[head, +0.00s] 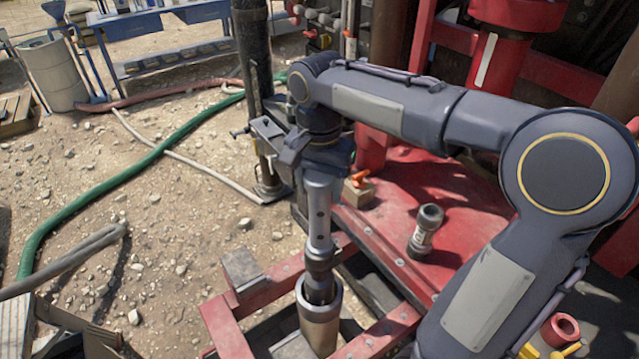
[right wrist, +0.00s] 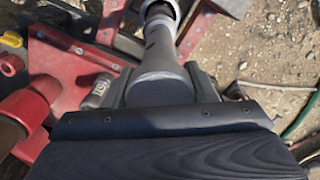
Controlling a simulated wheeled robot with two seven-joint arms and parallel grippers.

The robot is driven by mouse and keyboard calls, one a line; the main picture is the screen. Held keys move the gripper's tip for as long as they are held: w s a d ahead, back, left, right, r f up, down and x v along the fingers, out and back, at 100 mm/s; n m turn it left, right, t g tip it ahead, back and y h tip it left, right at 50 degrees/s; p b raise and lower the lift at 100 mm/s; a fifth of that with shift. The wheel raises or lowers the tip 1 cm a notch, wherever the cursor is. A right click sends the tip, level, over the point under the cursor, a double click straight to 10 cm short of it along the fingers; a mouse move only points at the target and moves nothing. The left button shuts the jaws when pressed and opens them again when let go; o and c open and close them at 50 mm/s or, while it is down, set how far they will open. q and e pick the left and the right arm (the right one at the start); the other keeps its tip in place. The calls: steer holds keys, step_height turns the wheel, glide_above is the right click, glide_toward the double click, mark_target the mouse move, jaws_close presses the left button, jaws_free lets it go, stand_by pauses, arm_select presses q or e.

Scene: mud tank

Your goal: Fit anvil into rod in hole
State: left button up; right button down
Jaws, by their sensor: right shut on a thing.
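The anvil (head: 320,215) is a silver-grey metal cylinder with a dark, narrower lower end. It hangs about upright from my right gripper (head: 321,162), which is shut on its top. The rod in the hole (head: 319,327) is a wider metal tube with an open top, below the anvil at the bottom of the head view. The anvil's lower end shows at the rod's mouth and looks partly inside it; how deep is hard to tell. In the right wrist view the anvil (right wrist: 164,52) runs away from the gripper (right wrist: 160,88) toward the rod's rim at the top. My left gripper is not in view.
Red frame beams (head: 228,325) surround the rod. A loose dark metal fitting (head: 426,230) and a small block with an orange top (head: 358,188) sit on the red platform (head: 395,215). A dark vertical pipe (head: 253,80) stands behind. A green hose (head: 125,182) crosses the open gravel at left.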

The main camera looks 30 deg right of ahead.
steer(key=shift+r, duration=0.1)
steer(key=c, duration=0.5)
jaws_free()
step_height(320, 180, up, 8)
steer(key=shift+f, duration=0.1)
steer(key=shift+s+f, duration=0.1)
stand_by(0.6)
